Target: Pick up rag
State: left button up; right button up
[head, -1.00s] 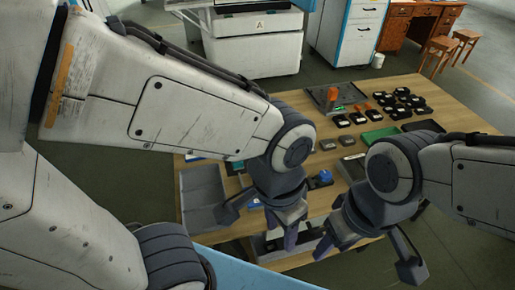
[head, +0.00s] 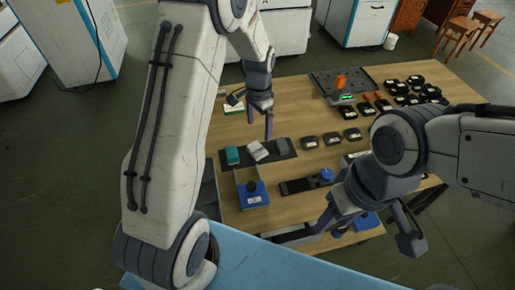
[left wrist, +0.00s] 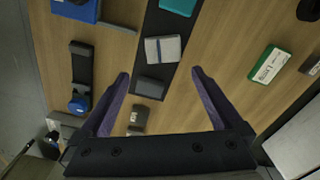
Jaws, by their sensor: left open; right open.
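A folded pale grey cloth with a darker stripe, which looks like the rag (head: 258,150), lies on a dark strip mat (head: 288,155) between a teal block (head: 232,155) and a dark grey block (head: 282,145). It also shows in the left wrist view (left wrist: 163,49), a little beyond the fingertips. My left gripper (head: 260,122) is open and empty, above the table just behind the mat. In the left wrist view its fingers (left wrist: 160,76) stand apart, with the dark grey block between and beyond them. My right gripper (head: 365,228) is open at the table's front right, apart from the rag.
A blue box (head: 253,195) stands in front of the mat. A black holder with a blue knob (head: 326,175) lies to its right. A green and white box (left wrist: 267,64) lies behind the mat. Several black parts and a dark tray (head: 345,83) fill the back right.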

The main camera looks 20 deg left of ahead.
pick_arm(q)
send_over(257, 148)
notch_tip(257, 148, down, 6)
jog(key=shift+a+r, duration=0.1)
jog(key=shift+r, duration=0.05)
notch_tip(257, 148, down, 4)
jog(key=shift+f+p, duration=0.1)
jog(key=shift+p, duration=0.7)
jog(key=shift+f, duration=0.6)
jog(key=c, duration=1.2)
jog(key=shift+r+b, duration=0.5)
jog(key=shift+r, duration=1.6)
jog(key=d+r, duration=0.2)
jog(key=d, duration=0.2)
jog(key=d+r+b, duration=0.1)
jog(key=d+r, duration=0.1)
jog(key=d, duration=0.2)
jog(key=d+r, duration=0.3)
jog(key=d, duration=0.1)
jog(key=shift+w+b, duration=0.3)
